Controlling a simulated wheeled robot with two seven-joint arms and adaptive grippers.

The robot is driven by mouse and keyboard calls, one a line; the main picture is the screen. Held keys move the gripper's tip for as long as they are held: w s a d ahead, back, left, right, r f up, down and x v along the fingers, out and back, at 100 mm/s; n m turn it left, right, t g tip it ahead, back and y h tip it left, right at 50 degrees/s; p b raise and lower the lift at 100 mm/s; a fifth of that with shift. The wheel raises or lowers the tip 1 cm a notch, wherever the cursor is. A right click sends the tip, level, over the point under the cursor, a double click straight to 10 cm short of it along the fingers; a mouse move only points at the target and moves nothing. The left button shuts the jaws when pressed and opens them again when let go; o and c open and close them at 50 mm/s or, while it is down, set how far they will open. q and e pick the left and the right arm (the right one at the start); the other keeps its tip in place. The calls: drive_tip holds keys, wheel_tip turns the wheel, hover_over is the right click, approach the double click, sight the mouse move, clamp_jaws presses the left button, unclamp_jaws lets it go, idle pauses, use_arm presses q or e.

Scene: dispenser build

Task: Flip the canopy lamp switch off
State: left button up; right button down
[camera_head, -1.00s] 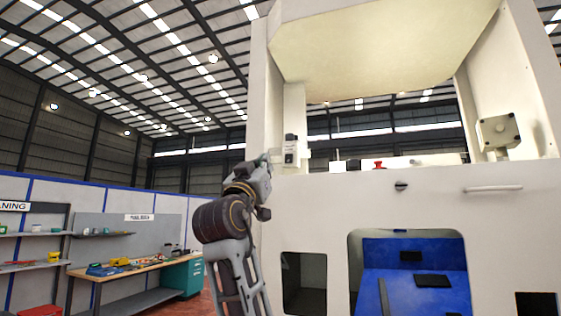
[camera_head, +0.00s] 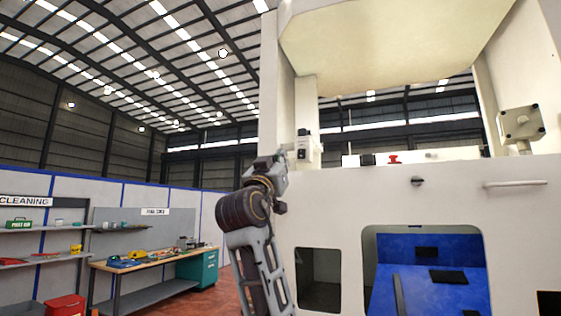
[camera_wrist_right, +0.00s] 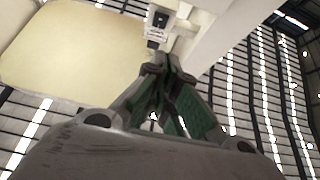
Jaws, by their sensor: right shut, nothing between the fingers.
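The canopy lamp switch (camera_head: 303,145) is a small black-and-white unit on the cream left post of the dispenser, under the canopy (camera_head: 385,45). It also shows in the right wrist view (camera_wrist_right: 158,22), just beyond the fingertips. My right gripper (camera_head: 281,157) is just left of and slightly below the switch in the head view. In the right wrist view its dark fingers with green sides (camera_wrist_right: 168,68) are shut and empty, pointing toward the post. I cannot tell whether they touch the switch, or which way its lever sits. My left gripper is not in view.
The dispenser's front wall (camera_head: 345,205) stands right of my right arm. A ledge carries a red knob (camera_head: 394,160), and a grey box (camera_head: 521,124) is on the right post. A workbench (camera_head: 145,258) stands far left. The space left of my arm is open.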

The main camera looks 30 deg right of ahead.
sight(298, 150)
drive_tip(key=shift+w+d+r+p, duration=0.6)
drive_tip(key=shift+w+d+p, duration=0.2)
drive_tip(key=shift+w+d, duration=0.45)
drive_tip(key=shift+w+d+r+p, duration=0.65)
drive_tip(key=shift+w+d+p, duration=0.3)
drive_tip(key=shift+d, duration=0.45)
drive_tip(key=shift+w+d+r+p, duration=0.6)
drive_tip(key=shift+w+d+p, duration=0.1)
drive_tip(key=shift+w+d, duration=0.6)
drive_tip(key=shift+s, duration=0.1)
drive_tip(key=shift+d+f, duration=0.1)
